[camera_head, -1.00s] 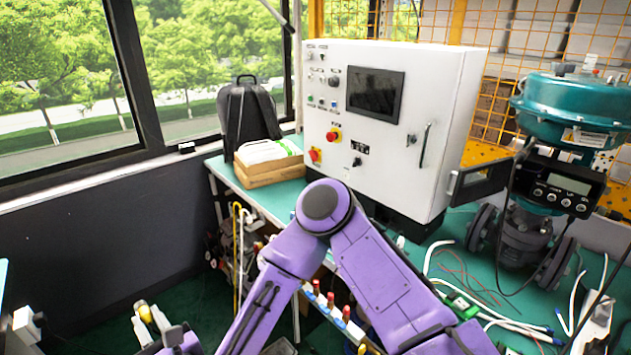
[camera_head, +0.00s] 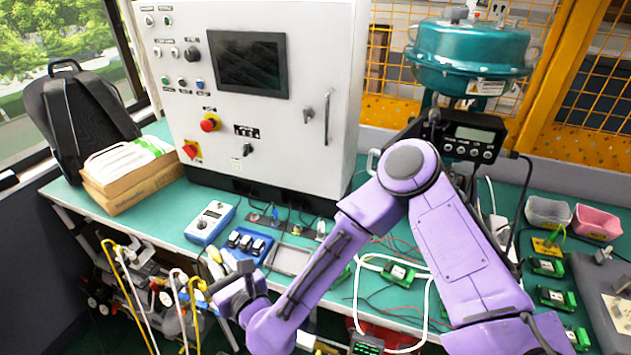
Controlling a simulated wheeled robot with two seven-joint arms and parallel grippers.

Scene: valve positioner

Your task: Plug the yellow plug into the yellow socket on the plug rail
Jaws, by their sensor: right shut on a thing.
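My right gripper (camera_head: 218,268) is at the lower left of the head view, in front of the workbench's front edge. It is shut on a small yellow and pale thing, which looks like the yellow plug (camera_head: 214,255); my gripper hides part of it. My left gripper is not in view.
A blue meter (camera_head: 210,222) and a blue block with black tops (camera_head: 246,242) stand on the green bench (camera_head: 165,225), behind my right gripper. Yellow and white cables (camera_head: 120,262) hang left of it. A white control cabinet (camera_head: 330,160) stands behind.

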